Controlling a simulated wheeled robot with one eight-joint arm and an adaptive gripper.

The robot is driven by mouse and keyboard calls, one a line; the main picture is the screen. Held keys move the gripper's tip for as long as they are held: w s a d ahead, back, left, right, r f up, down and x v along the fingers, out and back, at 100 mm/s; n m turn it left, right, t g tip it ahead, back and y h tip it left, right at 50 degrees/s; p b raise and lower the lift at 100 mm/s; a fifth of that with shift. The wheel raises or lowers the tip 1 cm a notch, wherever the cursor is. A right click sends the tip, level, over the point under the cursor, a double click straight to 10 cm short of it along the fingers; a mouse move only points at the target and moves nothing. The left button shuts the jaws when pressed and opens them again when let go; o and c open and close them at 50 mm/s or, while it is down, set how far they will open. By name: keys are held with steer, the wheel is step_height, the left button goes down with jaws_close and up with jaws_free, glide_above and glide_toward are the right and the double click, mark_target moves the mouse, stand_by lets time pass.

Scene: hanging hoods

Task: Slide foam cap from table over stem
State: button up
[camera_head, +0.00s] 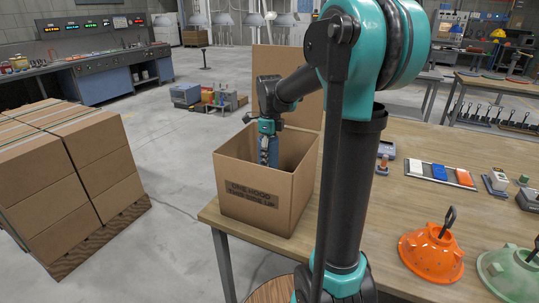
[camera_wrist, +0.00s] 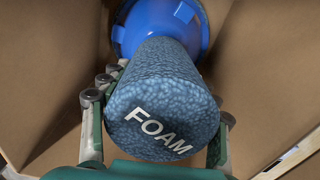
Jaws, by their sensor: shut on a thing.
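The blue speckled foam cap (camera_wrist: 165,95), with white FOAM lettering on its end, is held between the two fingers of my gripper (camera_wrist: 163,98). In the head view my gripper (camera_head: 268,142) points down into an open cardboard box (camera_head: 240,170) at the table's left corner. The foam cap (camera_head: 268,154) shows there only in part, inside the box opening. A smooth blue hood (camera_wrist: 193,12) lies beyond the far end of the cap in the wrist view. The stem is not visible. I cannot tell whether the cap is around it.
The box walls (camera_wrist: 262,70) stand close around my gripper. An orange hood (camera_head: 430,252) and a green hood (camera_head: 512,272) lie on the wooden table (camera_head: 420,207) at the right, with a tray of coloured blocks (camera_head: 440,174) behind. Stacked cartons (camera_head: 70,165) stand at the left.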

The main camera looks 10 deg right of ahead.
steer(key=shift+f, duration=0.2)
stand_by(0.3)
steer(key=shift+f, duration=1)
steer(key=o, duration=0.8)
steer(key=shift+o, duration=0.3)
steer(key=o, duration=0.3)
steer(key=shift+r, duration=0.1)
steer(key=shift+r, duration=4.4)
